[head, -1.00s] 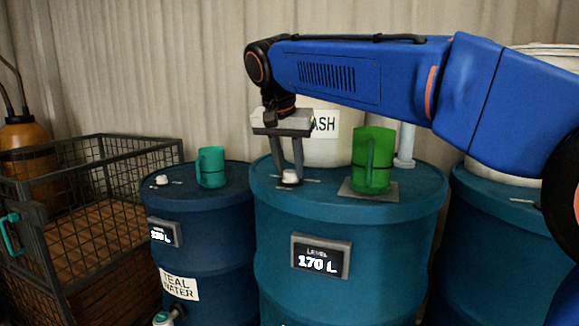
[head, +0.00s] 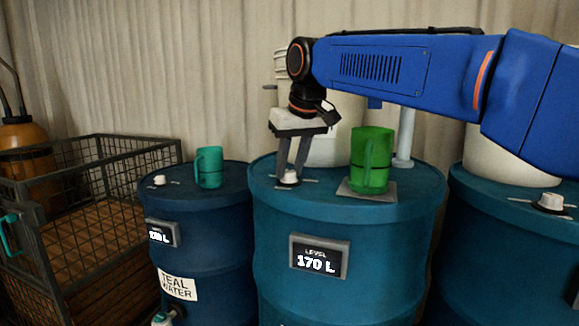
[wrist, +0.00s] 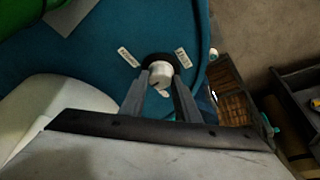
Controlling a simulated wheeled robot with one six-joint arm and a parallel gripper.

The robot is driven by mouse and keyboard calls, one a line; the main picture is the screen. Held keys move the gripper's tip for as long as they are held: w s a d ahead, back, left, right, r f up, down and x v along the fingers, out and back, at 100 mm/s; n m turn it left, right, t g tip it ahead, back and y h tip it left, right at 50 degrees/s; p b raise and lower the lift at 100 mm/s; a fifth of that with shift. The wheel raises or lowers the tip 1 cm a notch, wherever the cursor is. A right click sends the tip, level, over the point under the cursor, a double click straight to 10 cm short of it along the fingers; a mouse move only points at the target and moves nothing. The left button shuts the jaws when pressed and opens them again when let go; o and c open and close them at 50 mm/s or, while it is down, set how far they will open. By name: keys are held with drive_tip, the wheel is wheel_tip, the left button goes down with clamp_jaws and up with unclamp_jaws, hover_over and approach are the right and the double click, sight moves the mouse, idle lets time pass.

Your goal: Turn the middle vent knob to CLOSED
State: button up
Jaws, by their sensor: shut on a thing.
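The middle vent knob (head: 289,178) is a small white cap on a dark base, on top of the middle blue drum (head: 400,212). My gripper (head: 288,182) points down at it and its two fingers are shut on the knob. The wrist view also shows the white knob (wrist: 161,73) between the fingertips, with a dark mark on its top. Small white labels lie around the knob, one on the left (wrist: 128,57) and one on the right (wrist: 181,57). They are too small to read, so I cannot tell the knob's setting.
A green mug (head: 371,160) stands on a grey plate (head: 355,194) right of the knob. A teal mug (head: 209,167) and another knob (head: 159,180) are on the left drum. A third knob (head: 550,201) is on the right drum. A wire crate (head: 110,150) stands far left.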

sight(292, 171)
drive_tip(key=n, duration=0.2)
drive_tip(key=n+g+y, duration=0.1)
drive_tip(key=n, duration=0.1)
drive_tip(key=shift+w+d+n+y, duration=0.15)
drive_tip(key=shift+d+n+y, duration=0.05)
drive_tip(key=shift+n+y, duration=0.1)
drive_tip(key=shift+n+g+y, duration=0.3)
drive_tip(key=shift+n+g, duration=0.3)
drive_tip(key=shift+n, duration=1.3)
drive_tip(key=o, duration=1.1)
drive_tip(key=shift+c, duration=0.2)
wheel_tip(292, 171, up, 10)
